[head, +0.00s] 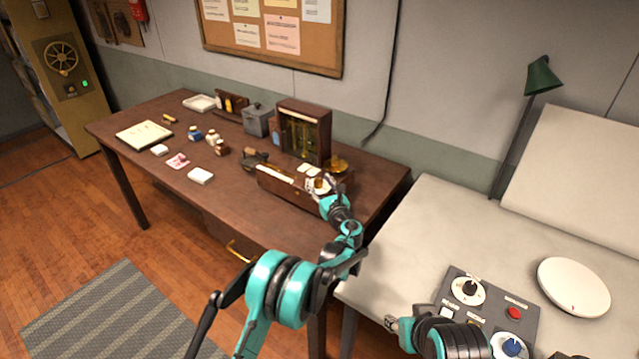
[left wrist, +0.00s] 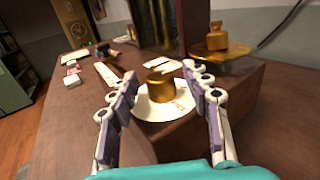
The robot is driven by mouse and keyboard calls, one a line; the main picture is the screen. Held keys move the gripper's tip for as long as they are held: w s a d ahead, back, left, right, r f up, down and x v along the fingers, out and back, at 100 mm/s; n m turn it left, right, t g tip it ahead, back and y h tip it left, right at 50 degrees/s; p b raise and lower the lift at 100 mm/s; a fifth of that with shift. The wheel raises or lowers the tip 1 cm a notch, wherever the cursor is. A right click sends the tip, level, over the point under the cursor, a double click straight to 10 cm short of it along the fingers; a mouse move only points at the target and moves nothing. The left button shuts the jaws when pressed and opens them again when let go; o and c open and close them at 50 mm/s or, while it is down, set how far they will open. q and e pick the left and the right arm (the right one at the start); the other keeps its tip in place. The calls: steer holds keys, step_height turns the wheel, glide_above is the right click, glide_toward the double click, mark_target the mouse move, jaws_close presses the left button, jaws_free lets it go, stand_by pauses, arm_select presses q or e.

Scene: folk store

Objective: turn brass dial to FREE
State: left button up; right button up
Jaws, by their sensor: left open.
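The brass dial (left wrist: 161,87) is a gold knob on a round white plate (left wrist: 160,113) in the middle of the left wrist view. Marks on the plate are too small to read. My left gripper (left wrist: 159,76) is open, with one finger on either side of the dial; contact is not clear. In the head view my left gripper (head: 322,188) is at the wooden box (head: 276,187) on the brown desk (head: 240,205) and mostly hides the dial. My right gripper (head: 393,323) is low in the head view, left of the grey control panel (head: 490,300); its jaw state is unclear.
A glass-fronted wooden case (head: 304,132) stands behind the dial. A brass weight on a pan (left wrist: 210,45) sits close to the right. Bottles (head: 212,137) and papers lie further left. A pale table (head: 440,220) adjoins on the right.

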arm_select(q)
steer(key=shift+x, duration=0.75)
jaws_close()
